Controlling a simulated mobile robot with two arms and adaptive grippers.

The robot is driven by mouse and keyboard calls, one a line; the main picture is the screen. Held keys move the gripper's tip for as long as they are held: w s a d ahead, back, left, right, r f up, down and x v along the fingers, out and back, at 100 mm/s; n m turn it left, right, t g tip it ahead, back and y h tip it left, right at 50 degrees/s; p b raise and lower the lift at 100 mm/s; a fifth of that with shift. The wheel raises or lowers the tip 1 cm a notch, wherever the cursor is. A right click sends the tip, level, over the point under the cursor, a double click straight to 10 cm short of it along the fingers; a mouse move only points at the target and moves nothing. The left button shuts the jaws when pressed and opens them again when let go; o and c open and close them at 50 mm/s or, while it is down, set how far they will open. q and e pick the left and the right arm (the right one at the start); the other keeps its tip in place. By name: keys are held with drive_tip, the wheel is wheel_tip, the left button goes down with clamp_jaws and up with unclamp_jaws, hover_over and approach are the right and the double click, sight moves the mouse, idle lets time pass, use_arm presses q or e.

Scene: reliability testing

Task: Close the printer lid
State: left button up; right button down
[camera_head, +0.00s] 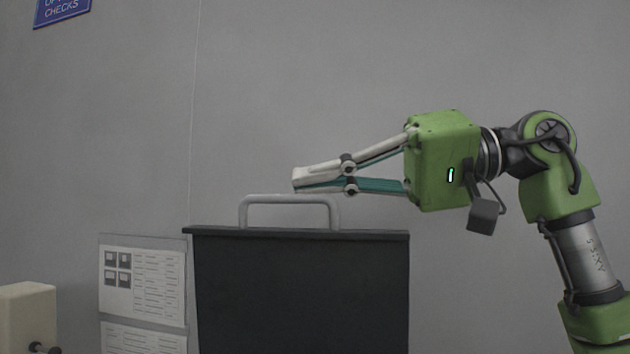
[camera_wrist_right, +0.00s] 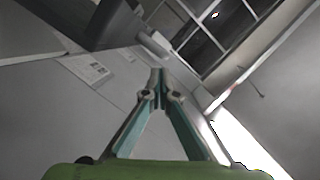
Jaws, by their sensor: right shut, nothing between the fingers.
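A dark upright panel (camera_head: 300,290) with a grey bar handle (camera_head: 290,199) on its top edge stands in the lower middle of the head view; it appears to be the raised printer lid. The printer body below is out of view. My right gripper (camera_head: 298,181) is shut and empty, pointing left, with its tips just above the handle's top bar. I cannot tell whether they touch it. In the right wrist view, the closed fingertips (camera_wrist_right: 158,76) are at the centre. My left gripper is not in view.
A notice sheet (camera_head: 145,283) is on the grey wall left of the panel. A beige box (camera_head: 28,308) with a dark knob is at the lower left. A blue sign (camera_head: 62,9) is at the top left. The space above the handle is clear apart from my right arm.

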drive_tip(key=shift+s+f, duration=0.25)
drive_tip(key=shift+s, duration=0.35)
drive_tip(key=shift+w+a+f, duration=0.1)
drive_tip(key=shift+a+f, duration=0.05)
drive_tip(key=shift+a, duration=0.05)
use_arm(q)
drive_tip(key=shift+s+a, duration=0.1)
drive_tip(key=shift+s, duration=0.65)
use_arm(e)
drive_tip(key=shift+d, duration=0.1)
